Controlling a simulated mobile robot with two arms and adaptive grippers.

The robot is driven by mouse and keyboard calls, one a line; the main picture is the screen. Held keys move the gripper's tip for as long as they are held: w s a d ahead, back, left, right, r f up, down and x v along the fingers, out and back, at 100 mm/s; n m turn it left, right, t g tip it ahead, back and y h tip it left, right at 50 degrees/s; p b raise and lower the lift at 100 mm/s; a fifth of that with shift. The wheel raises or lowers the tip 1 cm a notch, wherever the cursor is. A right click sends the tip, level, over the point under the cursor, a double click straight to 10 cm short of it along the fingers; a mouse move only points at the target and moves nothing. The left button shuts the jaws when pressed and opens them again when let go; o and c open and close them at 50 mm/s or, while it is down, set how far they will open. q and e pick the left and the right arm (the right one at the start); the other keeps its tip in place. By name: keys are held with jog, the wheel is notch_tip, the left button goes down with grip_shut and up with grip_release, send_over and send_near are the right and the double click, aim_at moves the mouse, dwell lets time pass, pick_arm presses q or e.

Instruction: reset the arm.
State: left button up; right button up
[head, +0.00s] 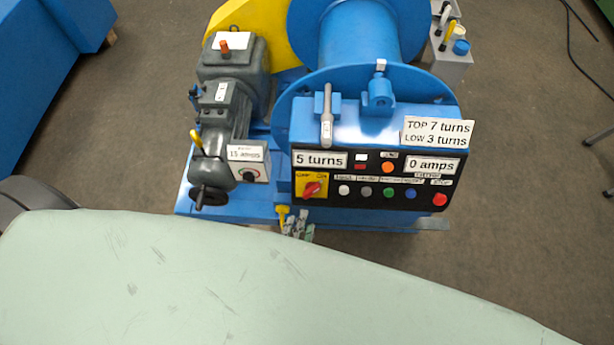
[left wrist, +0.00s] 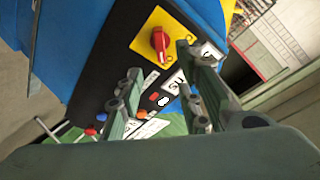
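My left gripper (head: 299,227) shows small in the head view, just below the front edge of the control panel (head: 384,166). My pale green arm cover hides what lies below it. In the left wrist view the gripper's two fingers (left wrist: 158,62) stand apart, with nothing held between them. Beyond them is the panel with a red rotary switch (left wrist: 160,42) on a yellow plate. The switch also shows in the head view (head: 312,188), above the gripper and apart from it. My right gripper is in neither view.
The blue drum winch (head: 360,35) stands behind the panel. A grey motor (head: 230,100) with a black handwheel (head: 210,197) is at its left. A small grey box (head: 447,60) stands at the upper right. The floor right of the machine is mostly clear.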

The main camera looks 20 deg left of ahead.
pick_arm(q)
jog(key=shift+f, duration=0.1)
jog(key=s+f+g+h+b, duration=0.1)
jog(key=s+f+g+b, duration=0.15)
jog(key=f, duration=0.45)
jog(key=s+f+n+g+h+b, duration=0.1)
jog(key=s+f+g, duration=0.1)
jog(key=s+f, duration=0.3)
jog(key=s+f+g+h+b, duration=0.1)
jog(key=s+f+g, duration=0.1)
jog(key=f, duration=0.6)
jog(key=s+a+f+n+g+b, duration=0.1)
jog(key=s+a+f+g, duration=0.2)
jog(key=s+a+f, duration=0.3)
jog(key=s+a+f+n+g+y+b, duration=0.1)
jog(key=s+a+f+g, duration=0.3)
jog(key=s, duration=0.6)
notch_tip(320, 180, down, 2)
jog(key=shift+a+f+n+b, duration=0.1)
jog(key=shift+a+n+b, duration=0.5)
jog(key=shift+a+n, duration=0.25)
jog(key=shift+s, duration=0.1)
